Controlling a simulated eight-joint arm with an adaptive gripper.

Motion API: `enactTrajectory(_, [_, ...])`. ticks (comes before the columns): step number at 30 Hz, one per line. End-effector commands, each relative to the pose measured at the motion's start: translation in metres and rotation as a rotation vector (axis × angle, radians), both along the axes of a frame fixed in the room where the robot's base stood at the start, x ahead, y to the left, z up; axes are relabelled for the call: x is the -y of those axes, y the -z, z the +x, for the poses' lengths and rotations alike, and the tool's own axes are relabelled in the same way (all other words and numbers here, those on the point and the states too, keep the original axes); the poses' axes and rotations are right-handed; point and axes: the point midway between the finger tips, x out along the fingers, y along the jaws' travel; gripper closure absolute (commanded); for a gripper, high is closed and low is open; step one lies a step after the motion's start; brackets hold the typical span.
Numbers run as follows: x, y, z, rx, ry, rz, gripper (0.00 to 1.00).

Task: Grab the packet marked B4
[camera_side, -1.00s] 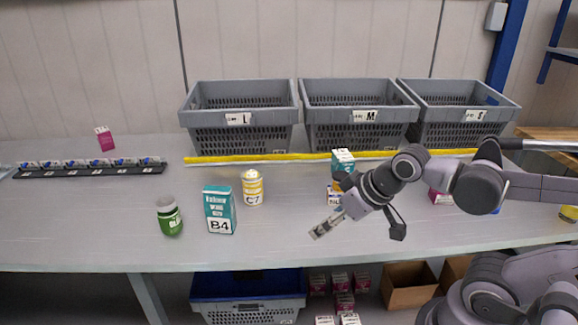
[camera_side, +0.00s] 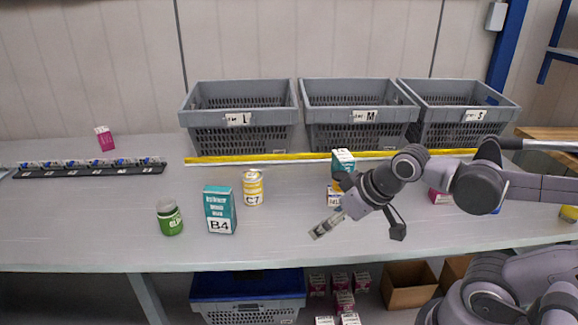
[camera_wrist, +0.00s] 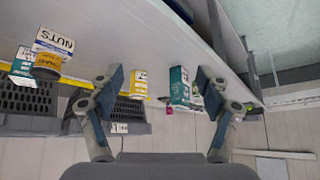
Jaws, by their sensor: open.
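The packet marked B4 (camera_side: 220,210) is a teal and white box standing upright on the table, left of centre in the side view. In the wrist view, a teal box (camera_wrist: 179,87) that appears to be this packet shows between my two fingers, some way off. My gripper (camera_side: 360,224) is to the right of the packet, above the table and apart from it. In the wrist view my gripper (camera_wrist: 158,82) has its fingers spread wide with nothing between them.
A yellow C7 can (camera_side: 252,188) stands right behind the packet, and a green jar (camera_side: 169,218) to its left. Grey baskets L (camera_side: 240,104), M (camera_side: 358,101) and S (camera_side: 458,100) line the back. A teal-topped box (camera_side: 343,161) is behind my gripper. Table between packet and gripper is clear.

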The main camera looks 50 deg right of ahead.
Motion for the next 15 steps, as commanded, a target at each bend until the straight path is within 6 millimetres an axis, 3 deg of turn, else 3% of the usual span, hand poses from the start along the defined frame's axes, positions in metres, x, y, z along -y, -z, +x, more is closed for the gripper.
enactTrajectory(1, [0.0000,0.0000,0.0000,0.000,0.000,0.000,0.23])
enactTrajectory(3, [0.0000,0.0000,0.0000,0.000,0.000,0.000,0.08])
enactTrajectory(15, [-0.0003,-0.0023,0.0022,-0.004,0.005,0.003,0.08])
